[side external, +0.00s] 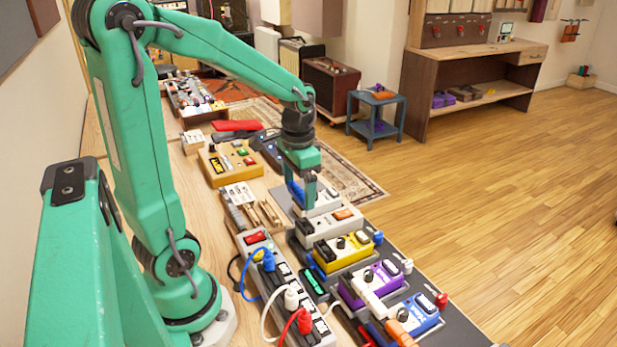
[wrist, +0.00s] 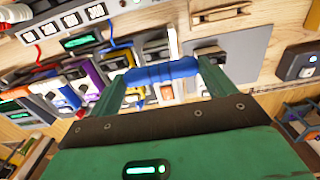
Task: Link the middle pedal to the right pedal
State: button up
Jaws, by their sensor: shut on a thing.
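My gripper (side external: 297,193) points down over the far end of the dark pedalboard (side external: 450,336). It is shut on a blue cylindrical piece (wrist: 160,72), which spans the fingers in the wrist view. Pedals stand in a row: a pale one with an orange label (side external: 330,223), a yellow one (side external: 342,253), a purple one (side external: 371,283) and a blue one (side external: 416,314) nearest the camera. Which are the middle and right pedals I cannot tell. The fingers partly hide a pale pedal below; whether the blue piece touches it is unclear.
A power strip (side external: 286,287) with blue, white and red plugs runs beside the row. White (side external: 370,304) and orange (side external: 401,333) connector pieces lie by the nearer pedals. A tan pedal (side external: 227,163) and wooden clips (side external: 266,214) occupy the bench to the left.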

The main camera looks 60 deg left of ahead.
jog(key=w+d+r, duration=0.1)
jog(key=d+r, duration=0.1)
jog(key=d, duration=1.3)
jog(key=shift+d, duration=0.1)
notch_tip(320, 180, down, 7)
dwell(0.7)
jog(key=shift+f, duration=0.9)
dwell(3.1)
jog(key=o, duration=0.9)
jog(key=shift+r, duration=0.1)
